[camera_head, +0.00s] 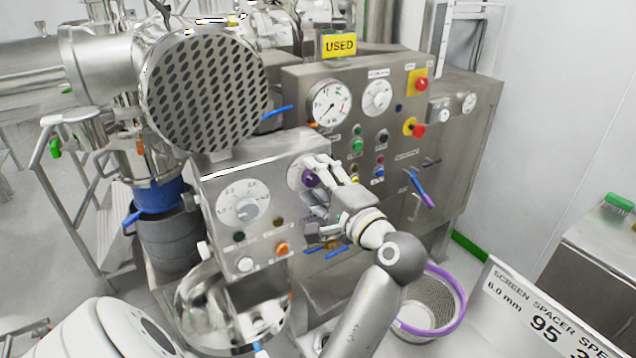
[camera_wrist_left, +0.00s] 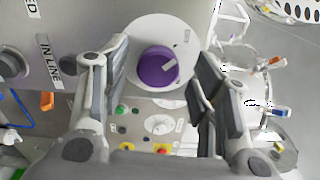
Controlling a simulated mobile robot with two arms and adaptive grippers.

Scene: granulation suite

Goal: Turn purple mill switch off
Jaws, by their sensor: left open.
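The purple mill switch (camera_head: 309,179) is a round knob on the front of the steel control box, partly hidden by my left gripper. In the left wrist view the purple knob (camera_wrist_left: 157,68) sits on a round white plate (camera_wrist_left: 172,28), with a pale pointer mark toward its right side. My left gripper (camera_head: 315,182) is open in front of the switch. In the left wrist view its two fingers (camera_wrist_left: 160,66) stand to the left and right of the knob, with gaps showing on both sides. My right gripper is not in view.
A white dial (camera_head: 243,204) and small coloured buttons share the control box (camera_head: 262,160). Behind it a taller panel (camera_head: 450,150) carries gauges and red emergency stops (camera_head: 421,84). A purple-rimmed basket (camera_head: 459,310) stands at the lower right. A perforated round drum (camera_head: 205,90) overhangs the box.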

